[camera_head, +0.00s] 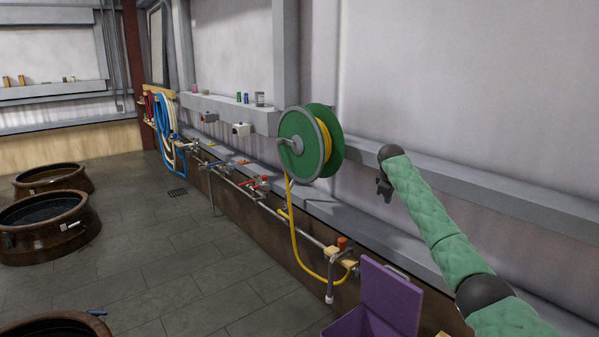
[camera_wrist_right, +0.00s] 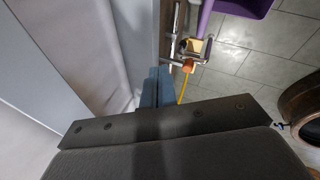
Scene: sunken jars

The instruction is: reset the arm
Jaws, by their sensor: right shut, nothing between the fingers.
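My right arm (camera_head: 430,222) has a green quilted sleeve and reaches in from the lower right in the head view. Its dark right gripper (camera_head: 384,193) hangs at the arm's far end, in front of the grey wall ledge and right of the green hose reel. In the right wrist view the two blue-grey fingers (camera_wrist_right: 157,88) are together with nothing between them. My left arm and left gripper are not in view.
A green hose reel (camera_head: 303,143) with a yellow hose (camera_head: 293,235) is on the wall. A purple bin (camera_head: 392,298) with its lid up stands below my arm. Pipes with valves (camera_head: 259,184) run along a low wall. Sunken brown jars (camera_head: 45,228) are at left; the tiled floor (camera_head: 180,240) between is clear.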

